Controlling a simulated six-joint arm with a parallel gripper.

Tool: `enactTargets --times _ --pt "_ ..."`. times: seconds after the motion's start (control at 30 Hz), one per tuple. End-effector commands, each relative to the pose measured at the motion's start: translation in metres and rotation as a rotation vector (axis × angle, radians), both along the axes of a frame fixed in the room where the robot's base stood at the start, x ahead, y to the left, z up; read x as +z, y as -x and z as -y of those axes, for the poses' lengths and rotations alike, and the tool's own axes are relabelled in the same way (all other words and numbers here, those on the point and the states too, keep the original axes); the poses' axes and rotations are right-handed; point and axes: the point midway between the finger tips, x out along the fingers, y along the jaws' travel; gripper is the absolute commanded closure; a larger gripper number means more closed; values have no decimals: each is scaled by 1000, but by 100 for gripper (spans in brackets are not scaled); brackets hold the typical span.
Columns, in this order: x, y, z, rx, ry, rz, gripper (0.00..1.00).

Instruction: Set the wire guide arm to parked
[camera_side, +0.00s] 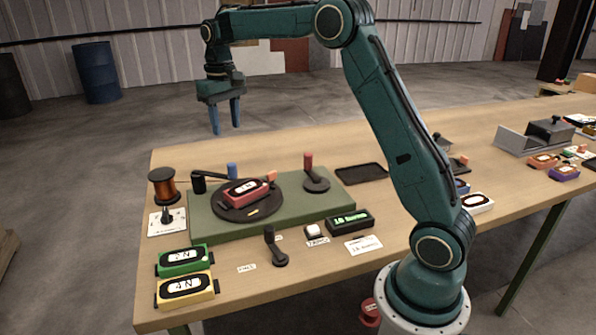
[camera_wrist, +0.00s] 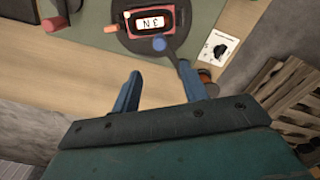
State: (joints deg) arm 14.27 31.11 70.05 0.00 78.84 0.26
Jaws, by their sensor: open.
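The wire guide arm appears to be the dark arm (camera_side: 213,175) with a blue knob (camera_side: 232,170) at the back left of the green base plate (camera_side: 200,228). It runs from a black post to the rim of the dark turntable (camera_side: 228,211). In the wrist view its blue knob (camera_wrist: 159,43) lies over the turntable edge, beside the red-framed unit (camera_wrist: 150,22) marked 3 N. The unit also shows in the side view (camera_side: 247,190). My gripper (camera_side: 228,131) is open and empty, pointing down, raised behind the plate's left part. Its fingers (camera_wrist: 160,72) are apart from the knob.
A copper wire spool (camera_side: 162,187) stands left of the plate. A red-knobbed lever (camera_side: 308,162) stands at its back right. A black lever (camera_side: 274,243), a white button (camera_side: 315,231) and a green display (camera_side: 350,218) are in front. Green (camera_side: 185,258) and yellow (camera_side: 186,290) units lie front left.

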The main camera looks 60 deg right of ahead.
Motion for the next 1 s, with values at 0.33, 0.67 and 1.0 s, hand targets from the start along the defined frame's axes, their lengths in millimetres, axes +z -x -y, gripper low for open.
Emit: enactTargets --times 0.33,0.67,1.0 --pt "-45 1 0 0 -1 -4 56" --pt "-95 1 0 0 -1 -3 56" --pt "-125 0 0 0 0 -1 56"
